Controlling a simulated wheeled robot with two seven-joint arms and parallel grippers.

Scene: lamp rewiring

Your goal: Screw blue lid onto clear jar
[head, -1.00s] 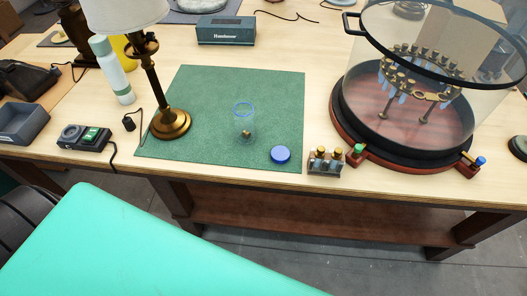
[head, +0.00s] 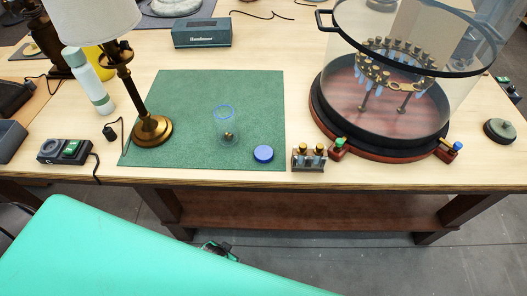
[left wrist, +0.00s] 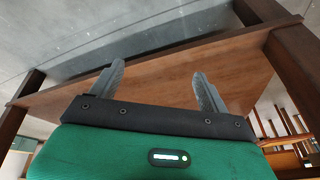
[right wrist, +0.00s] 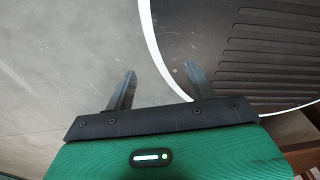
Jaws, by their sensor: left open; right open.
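The clear jar (head: 226,122) stands upright on the green mat (head: 185,95), with a blue ring at its open top and a small brass-coloured piece at its bottom. The blue lid (head: 263,153) lies flat on the mat, to the right of the jar and nearer the front edge, apart from it. My left gripper (left wrist: 158,72) is open and empty below table height, with the wooden table frame beyond it. My right gripper (right wrist: 160,72) is open and empty, over the grey floor and a dark ribbed surface.
A brass lamp (head: 150,128) stands on the mat's left side. A small block with brass-topped parts (head: 309,158) sits right of the lid. A large glass-walled round case (head: 385,120) fills the right. A switch box (head: 65,150) is at left. The mat around the jar is clear.

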